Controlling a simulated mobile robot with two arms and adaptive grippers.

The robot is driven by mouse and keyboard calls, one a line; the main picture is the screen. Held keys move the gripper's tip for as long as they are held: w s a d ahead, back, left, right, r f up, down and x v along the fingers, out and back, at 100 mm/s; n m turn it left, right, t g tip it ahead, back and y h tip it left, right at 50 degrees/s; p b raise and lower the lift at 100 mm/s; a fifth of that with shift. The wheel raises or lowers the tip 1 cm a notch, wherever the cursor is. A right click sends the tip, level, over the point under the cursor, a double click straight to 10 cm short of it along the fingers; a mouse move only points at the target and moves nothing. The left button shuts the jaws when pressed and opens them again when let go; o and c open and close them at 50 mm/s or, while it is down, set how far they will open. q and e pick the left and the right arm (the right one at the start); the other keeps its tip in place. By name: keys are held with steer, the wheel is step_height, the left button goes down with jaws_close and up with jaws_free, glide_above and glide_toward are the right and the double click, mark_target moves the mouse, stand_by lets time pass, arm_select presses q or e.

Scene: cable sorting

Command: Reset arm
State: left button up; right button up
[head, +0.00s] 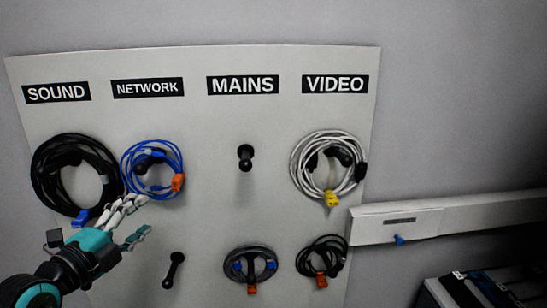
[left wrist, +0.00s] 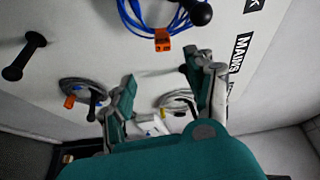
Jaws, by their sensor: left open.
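My left gripper (head: 138,217) is open in front of the board's lower left, just below the blue coiled cable (head: 152,170) under NETWORK. No cable shows in its jaws. In the left wrist view the two fingers of my left gripper (left wrist: 165,88) stand apart, with a pale coil (left wrist: 180,100) visible beyond them. The blue cable also shows at the top of that view (left wrist: 150,22), apart from the fingers. A thick black coil (head: 40,172) hangs under SOUND, close to the gripper in the picture. My right gripper is not in view.
The board (head: 215,200) has a bare peg (head: 245,157) under MAINS and another bare peg (head: 173,268) at lower left. A white coil (head: 300,165) hangs under VIDEO, with two dark coils (head: 232,262) (head: 312,255) lower down. A wall trunking (head: 460,217) and a dark-filled crate (head: 432,290) are at right.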

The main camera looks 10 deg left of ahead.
arm_select(q)
steer(key=s+d+f+n+g, duration=0.3)
steer(key=f+n, duration=0.1)
steer(key=f, duration=0.6)
steer(key=s+d+f+n+g, duration=0.3)
steer(key=d+f+g, duration=0.1)
steer(key=f, duration=0.6)
steer(key=s+d+f+n+g+y, duration=0.1)
steer(key=s+d+f+n+g, duration=0.3)
steer(key=s+f, duration=0.5)
steer(key=s+d+f+n+g+y, duration=0.25)
steer(key=s+f+n, duration=0.4)
steer(key=s, duration=0.35)
step_height(320, 180, down, 24)
steer(key=g, duration=0.2)
steer(key=s+a+f+g, duration=0.1)
steer(key=s+a+f, duration=0.2)
steer(key=s+f, duration=1.5)
steer(key=shift+a+f+h+b, duration=0.2)
steer(key=shift+f+h+b, duration=0.15)
steer(key=shift+f+b, duration=0.15)
